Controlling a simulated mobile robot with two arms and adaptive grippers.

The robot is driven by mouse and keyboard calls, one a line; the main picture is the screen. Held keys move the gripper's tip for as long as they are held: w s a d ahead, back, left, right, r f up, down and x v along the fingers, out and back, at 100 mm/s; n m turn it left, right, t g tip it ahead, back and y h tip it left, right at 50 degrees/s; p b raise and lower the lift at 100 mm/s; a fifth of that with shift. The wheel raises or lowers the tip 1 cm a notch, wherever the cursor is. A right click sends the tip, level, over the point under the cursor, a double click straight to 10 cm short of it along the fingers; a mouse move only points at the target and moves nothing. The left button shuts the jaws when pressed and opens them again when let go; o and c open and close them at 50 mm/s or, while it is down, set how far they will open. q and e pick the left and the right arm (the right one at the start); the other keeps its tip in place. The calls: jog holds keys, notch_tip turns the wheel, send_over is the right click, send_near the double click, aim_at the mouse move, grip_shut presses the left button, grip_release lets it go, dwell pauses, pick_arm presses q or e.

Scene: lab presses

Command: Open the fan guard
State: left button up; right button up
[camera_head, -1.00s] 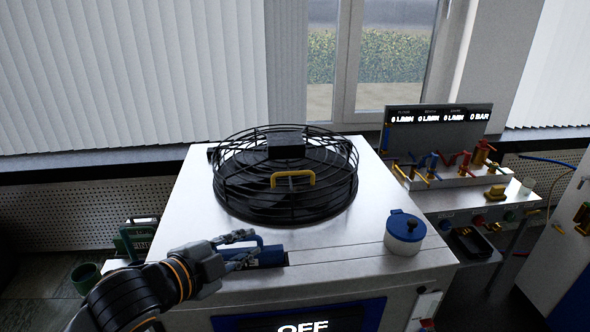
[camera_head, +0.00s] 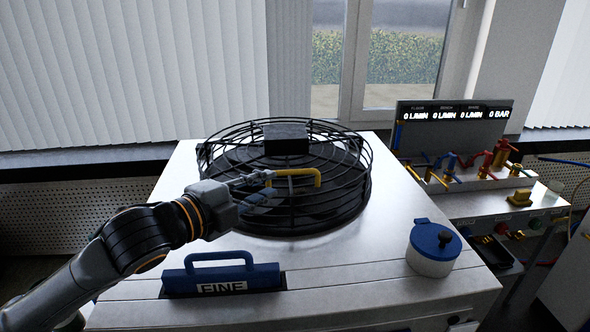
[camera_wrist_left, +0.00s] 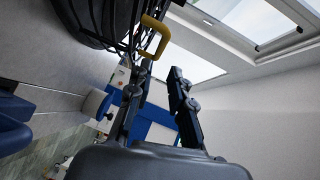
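The black wire fan guard (camera_head: 285,215) sits closed on top of the white machine, with a yellow handle (camera_head: 316,176) on its front. My left gripper (camera_head: 264,185) is at the left end of this handle, with its two fingers spread. In the left wrist view the yellow handle (camera_wrist_left: 163,42) lies just beyond the fingertips (camera_wrist_left: 160,72), closest to the left finger. The handle is not between closed fingers. Whether a finger touches it I cannot tell. My right gripper is not in view.
A blue handled block marked FINE (camera_head: 222,279) sits at the front left of the machine top (camera_head: 345,255). A white pot with a blue lid (camera_head: 433,250) stands at the front right. A bench with valves and a display (camera_head: 455,125) is beyond on the right.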

aim_at(293, 174)
pick_arm(q)
jog(key=p+x, duration=0.1)
jog(key=x, duration=0.8)
jog(key=shift+p, duration=0.4)
jog(key=shift+w+d+f, duration=0.15)
jog(key=shift+w, duration=0.15)
grip_shut()
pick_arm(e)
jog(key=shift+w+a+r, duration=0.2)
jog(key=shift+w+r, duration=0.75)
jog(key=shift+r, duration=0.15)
